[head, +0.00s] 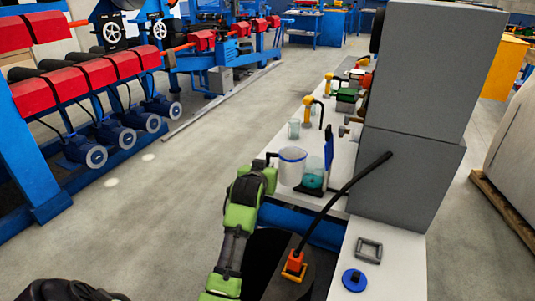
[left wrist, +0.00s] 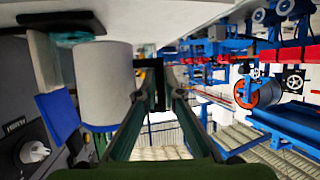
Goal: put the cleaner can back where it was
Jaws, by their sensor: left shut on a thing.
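The cleaner can (head: 291,168), a pale cylinder with a blue rim and a dark handle on its left, is upright at the left edge of the white counter. My left gripper (head: 271,160) is at its left side, shut on the handle. In the left wrist view the can (left wrist: 103,82) shows large left of the fingers (left wrist: 152,88), which close at the dark handle. I cannot tell whether the can's base touches the counter.
A teal-filled beaker (head: 313,176) and a blue upright panel (head: 328,148) stand close right of the can. A clear beaker (head: 294,129) and a yellow-topped tool (head: 307,107) stand behind. A grey cabinet (head: 408,160) bounds the counter's right side.

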